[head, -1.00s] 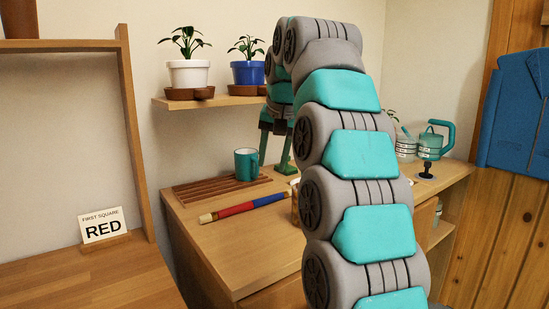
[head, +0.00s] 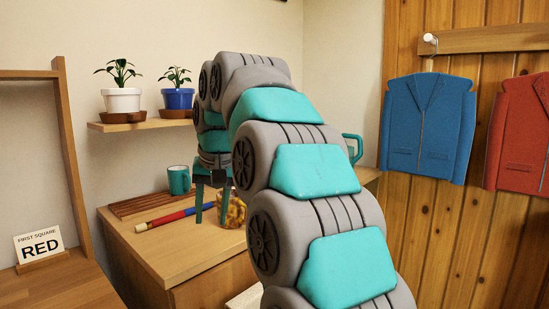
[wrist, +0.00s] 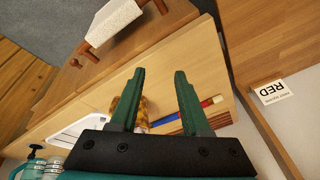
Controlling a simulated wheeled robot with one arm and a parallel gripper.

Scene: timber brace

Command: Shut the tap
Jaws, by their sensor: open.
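I cannot make out a tap in either view. My gripper (head: 210,206) is open and empty above the counter (head: 185,262), pointing down, near a jar of amber pieces (head: 235,210). In the wrist view my gripper's two fingers (wrist: 160,75) stand apart, and the jar (wrist: 128,102) shows partly behind the left finger. A white basin-like shape (wrist: 72,132) lies at the lower left of the wrist view, partly hidden by my gripper. A teal handled vessel (head: 354,148) shows behind my arm in the head view; most of it is hidden.
A teal mug (head: 178,180), a slatted wooden board (head: 143,205) and a red-blue rod (head: 172,218) are on the counter's left. Two potted plants stand on a shelf (head: 140,125). Blue (head: 428,130) and red (head: 522,135) jackets hang at right. A pale cloth (wrist: 113,20) hangs on a rail.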

